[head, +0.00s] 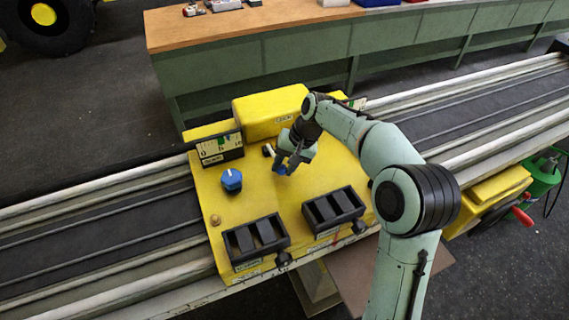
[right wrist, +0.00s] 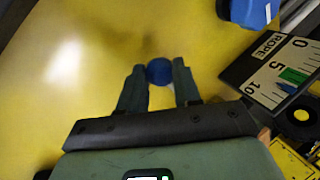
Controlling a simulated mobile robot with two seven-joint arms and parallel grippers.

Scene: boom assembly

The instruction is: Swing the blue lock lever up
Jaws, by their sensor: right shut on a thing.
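My right gripper (head: 281,168) reaches down over the yellow panel (head: 255,199) in the head view. In the right wrist view its two fingers (right wrist: 159,84) are closed on a round blue end, which I take to be the blue lock lever (right wrist: 160,70). The rest of the lever is hidden by the fingers and the gripper body, so its angle cannot be told. In the head view the gripper covers the lever. My left gripper is in neither view.
A separate blue knob (head: 232,181) stands left of the gripper, below a rope gauge (head: 220,148). Two black lever boxes (head: 255,240) (head: 333,210) sit along the panel's front. A raised yellow block (head: 270,112) stands behind. The panel's middle is bare.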

